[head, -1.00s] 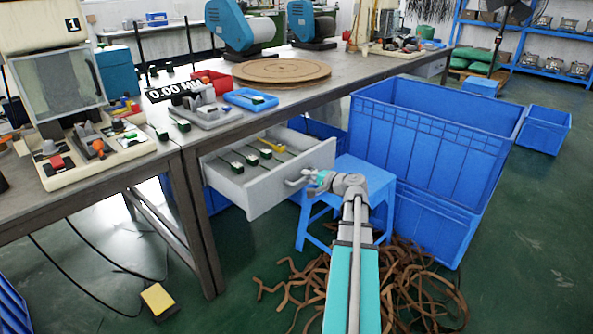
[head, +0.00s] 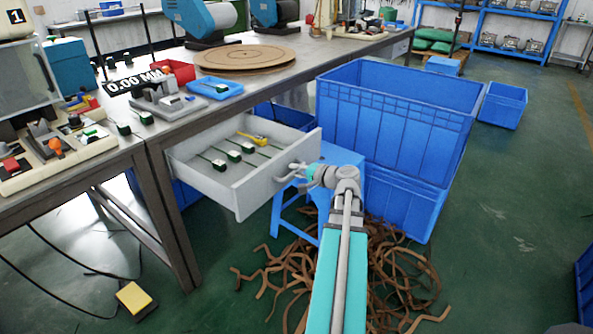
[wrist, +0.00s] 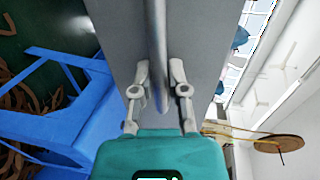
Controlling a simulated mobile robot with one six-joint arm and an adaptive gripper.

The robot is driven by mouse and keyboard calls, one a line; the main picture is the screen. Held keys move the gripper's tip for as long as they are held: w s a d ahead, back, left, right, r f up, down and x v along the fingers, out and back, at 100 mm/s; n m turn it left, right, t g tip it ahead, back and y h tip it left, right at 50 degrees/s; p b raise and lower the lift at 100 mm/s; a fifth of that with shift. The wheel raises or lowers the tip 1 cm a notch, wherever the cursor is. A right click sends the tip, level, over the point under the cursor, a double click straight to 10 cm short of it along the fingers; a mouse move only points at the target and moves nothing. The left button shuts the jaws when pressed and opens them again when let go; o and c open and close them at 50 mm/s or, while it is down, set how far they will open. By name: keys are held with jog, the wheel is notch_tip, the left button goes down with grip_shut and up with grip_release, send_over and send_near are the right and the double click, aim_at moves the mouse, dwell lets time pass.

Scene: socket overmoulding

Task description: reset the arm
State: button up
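My gripper (head: 291,174) is at the handle on the front of an open grey-white drawer (head: 270,182) under the workbench. In the wrist view my gripper (wrist: 160,76) has its two grey fingers apart, one on each side of the handle bar (wrist: 157,45). Narrow gaps seem to show between the fingers and the bar. The teal palm hides the rest of the grip. The arm reaches up from the bottom of the head view. Several small dark-and-white parts with thin leads and a yellow item (head: 252,138) lie in the drawer.
A blue stool (head: 330,152) stands just right of the drawer front, close to my gripper. Large blue crates (head: 400,115) stand beyond it. Brown strips (head: 275,275) litter the floor below. The workbench (head: 195,120) is left of the drawer. Open floor lies at the right.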

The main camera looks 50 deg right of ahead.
jog(key=o, duration=0.3)
dwell(0.5)
jog(key=shift+s, duration=0.1)
